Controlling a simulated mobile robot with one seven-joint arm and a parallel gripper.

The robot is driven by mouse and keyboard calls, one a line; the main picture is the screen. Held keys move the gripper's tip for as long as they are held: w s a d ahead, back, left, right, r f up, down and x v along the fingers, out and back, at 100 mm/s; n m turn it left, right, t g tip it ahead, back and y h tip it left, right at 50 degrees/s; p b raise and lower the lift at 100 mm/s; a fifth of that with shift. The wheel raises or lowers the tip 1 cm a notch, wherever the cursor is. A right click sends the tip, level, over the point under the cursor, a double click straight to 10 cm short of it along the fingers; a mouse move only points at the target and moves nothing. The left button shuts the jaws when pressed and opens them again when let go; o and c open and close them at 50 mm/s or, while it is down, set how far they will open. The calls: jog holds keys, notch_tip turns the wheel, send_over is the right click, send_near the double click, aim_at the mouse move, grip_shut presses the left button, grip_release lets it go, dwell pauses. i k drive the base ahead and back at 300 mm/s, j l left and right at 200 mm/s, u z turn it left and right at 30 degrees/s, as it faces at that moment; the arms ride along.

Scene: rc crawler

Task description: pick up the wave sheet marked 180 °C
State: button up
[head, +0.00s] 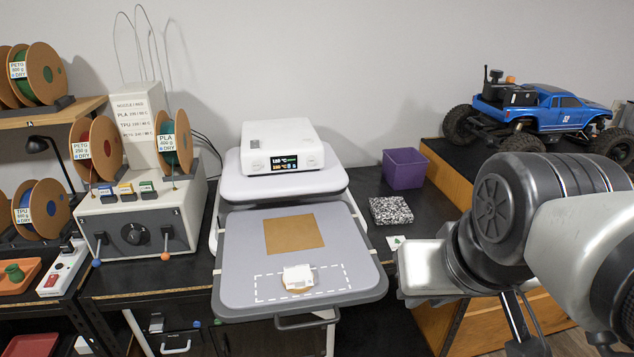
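No sheet with a readable 180 °C mark shows in the head view. A plain tan square sheet (293,234) lies flat on the grey lower plate (245,240) of a press-like machine. A small white piece (298,277) lies nearer the front, over a tan round piece, inside a dashed white outline; any print on it is too small to read. My arm comes in from the right. The white end of my gripper (425,270) is just right of the plate, apart from both pieces. Its fingers cannot be made out.
The machine's white control box (281,147) has a lit display. A purple bin (404,168) and a speckled block (390,210) stand right of it on the black bench. A blue crawler (555,107) sits at the far right. Spools and a knobbed box (135,225) fill the left.

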aim_at(297, 276)
jog(key=i+u, duration=0.2)
jog(key=u, duration=0.3)
jog(key=i+l+u, duration=0.15)
jog(key=u, duration=0.35)
jog(key=i+l, duration=0.05)
